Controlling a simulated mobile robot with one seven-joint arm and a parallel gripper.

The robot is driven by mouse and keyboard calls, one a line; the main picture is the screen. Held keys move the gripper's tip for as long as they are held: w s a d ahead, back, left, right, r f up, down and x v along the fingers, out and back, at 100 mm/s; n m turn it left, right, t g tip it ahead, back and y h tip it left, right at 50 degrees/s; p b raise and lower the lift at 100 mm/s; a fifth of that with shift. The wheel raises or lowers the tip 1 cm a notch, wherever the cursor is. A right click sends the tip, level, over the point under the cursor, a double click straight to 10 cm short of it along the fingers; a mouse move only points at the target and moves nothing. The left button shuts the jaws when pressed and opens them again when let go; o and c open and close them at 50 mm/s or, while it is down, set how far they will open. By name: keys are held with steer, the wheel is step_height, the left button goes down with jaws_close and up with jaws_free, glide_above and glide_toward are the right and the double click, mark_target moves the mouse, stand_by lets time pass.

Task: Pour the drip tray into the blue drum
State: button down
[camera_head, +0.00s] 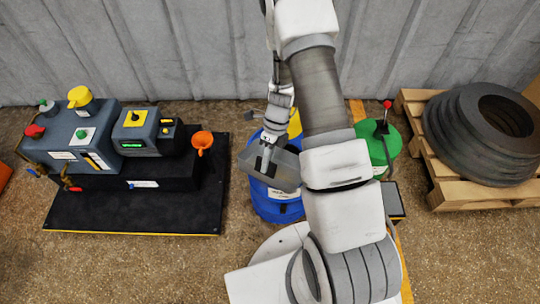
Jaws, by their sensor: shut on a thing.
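The drip tray (284,170) is a grey, shallow metal tray near the middle of the view. My gripper (266,160) is shut on its left edge. The tray is over the blue drum (277,207) and looks tilted. The drum stands on the floor, and its blue side shows below the tray. A yellow part (295,124) shows behind the tray at the drum's far side. My arm hides the drum's right side. The tray's contents cannot be made out.
A green drum (378,146) with a red-knobbed lever stands right of my arm. A dark pump unit (130,150) on a black mat (130,212) is at the left. A wooden pallet (450,195) with dark rings (462,150) is at the right. A corrugated wall (160,50) closes the back.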

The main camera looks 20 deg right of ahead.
mark_target(263, 182)
steer(key=f+t+h+b, duration=0.1)
steer(key=f, duration=0.1)
steer(key=s+a+f+t+h+b, duration=0.1)
steer(key=f+b, duration=0.1)
steer(key=a+f+h+b, duration=0.1)
steer(key=f, duration=0.1)
steer(key=shift+s+t+b, duration=0.3)
steer(key=shift+s+t, duration=0.05)
steer(key=shift+t, duration=0.05)
step_height(263, 182, up, 4)
steer(key=p, duration=0.3)
steer(key=shift+d+f+p, duration=0.1)
steer(key=shift+p, duration=0.2)
steer(key=shift+r+p, duration=0.8)
steer(key=shift+r, duration=0.05)
